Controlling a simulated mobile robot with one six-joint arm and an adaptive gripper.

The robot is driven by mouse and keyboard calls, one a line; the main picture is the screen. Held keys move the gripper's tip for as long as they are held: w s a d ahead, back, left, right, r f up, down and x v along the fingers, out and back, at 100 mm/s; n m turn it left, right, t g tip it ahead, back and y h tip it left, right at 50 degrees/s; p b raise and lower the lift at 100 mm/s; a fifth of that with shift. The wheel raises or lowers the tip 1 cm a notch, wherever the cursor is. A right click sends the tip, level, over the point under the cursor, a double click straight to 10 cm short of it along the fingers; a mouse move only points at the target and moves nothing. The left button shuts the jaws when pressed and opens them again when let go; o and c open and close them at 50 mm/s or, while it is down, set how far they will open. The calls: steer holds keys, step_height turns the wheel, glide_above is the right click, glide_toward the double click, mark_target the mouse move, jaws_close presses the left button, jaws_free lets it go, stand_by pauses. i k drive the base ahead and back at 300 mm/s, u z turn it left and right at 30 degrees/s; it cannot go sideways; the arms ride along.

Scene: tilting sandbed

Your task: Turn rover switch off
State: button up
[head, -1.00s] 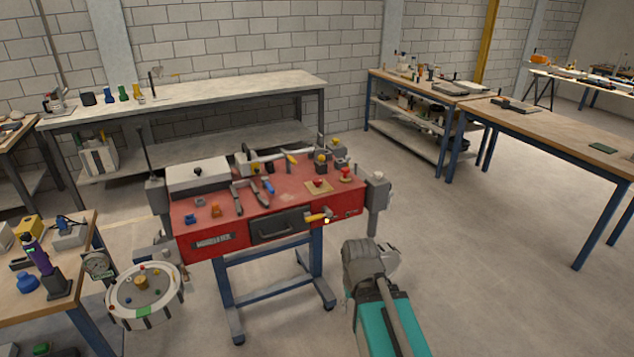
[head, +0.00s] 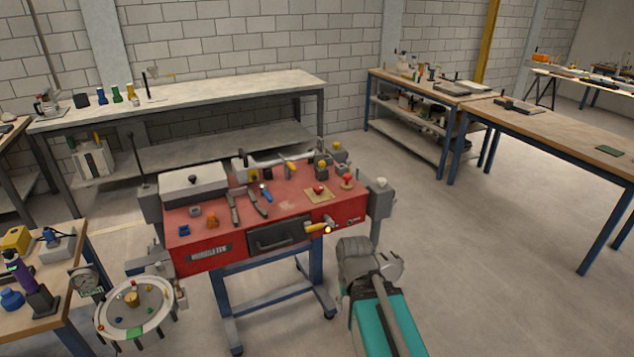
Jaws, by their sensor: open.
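A red bench unit (head: 200,258) on a blue wheeled frame stands in the middle of the head view. Its top carries several knobs and tools, including a red knob on a tan plate (head: 319,190) and another red knob (head: 347,180) near the right edge. A yellow-handled lever (head: 318,228) sticks out of its front face at the right. I cannot tell which of these is the rover switch. My gripper (head: 388,266) is at the lower right, in front of the unit's right end and apart from it. It is open, and nothing shows in it.
A round white dial table (head: 158,329) and a wooden bench (head: 75,300) with several items stand at the lower left. A long grey bench (head: 220,94) runs along the back wall. Wooden benches (head: 560,128) stand at the right. The floor (head: 480,270) right of my arm is clear.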

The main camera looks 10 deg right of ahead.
mark_target(318, 188)
steer(key=u, duration=0.1)
steer(key=i, duration=0.9)
steer(key=z, duration=0.1)
